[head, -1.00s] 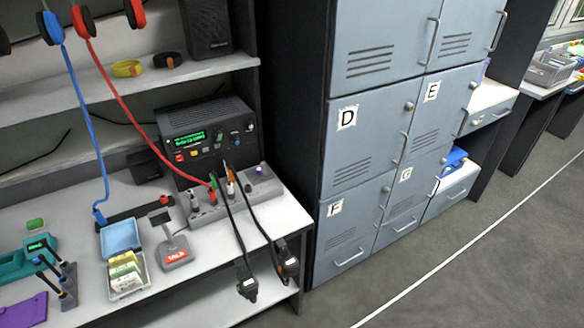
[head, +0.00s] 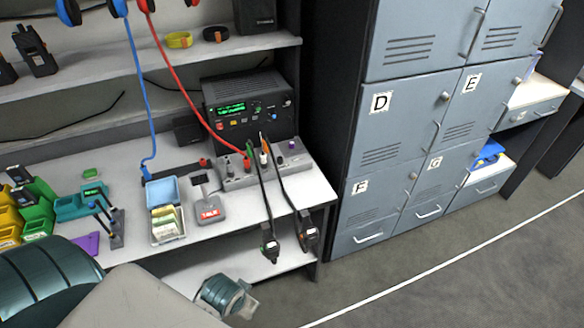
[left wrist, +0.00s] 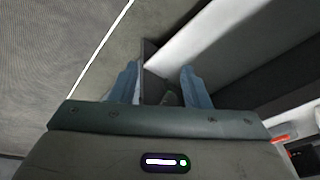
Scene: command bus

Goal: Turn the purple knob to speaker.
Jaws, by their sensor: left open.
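The purple knob (head: 292,146) sits at the right end of a grey switch box (head: 235,181) on the desk, in front of a black radio (head: 250,115) with a green display. Its pointer and any speaker label are too small to read. My left arm shows at the lower left of the head view, well below and to the left of the knob. My left gripper (left wrist: 160,90) shows in the left wrist view, with its two blue fingers apart and nothing between them. The knob is not in that view. My right gripper is in neither view.
Two cables with black plugs (head: 270,244) hang from the box over the desk's front edge. A red cord (head: 185,85) runs down to the box. A talk pedestal (head: 209,207) and a card tray (head: 167,225) stand left of it. Grey lockers (head: 400,120) stand to the right.

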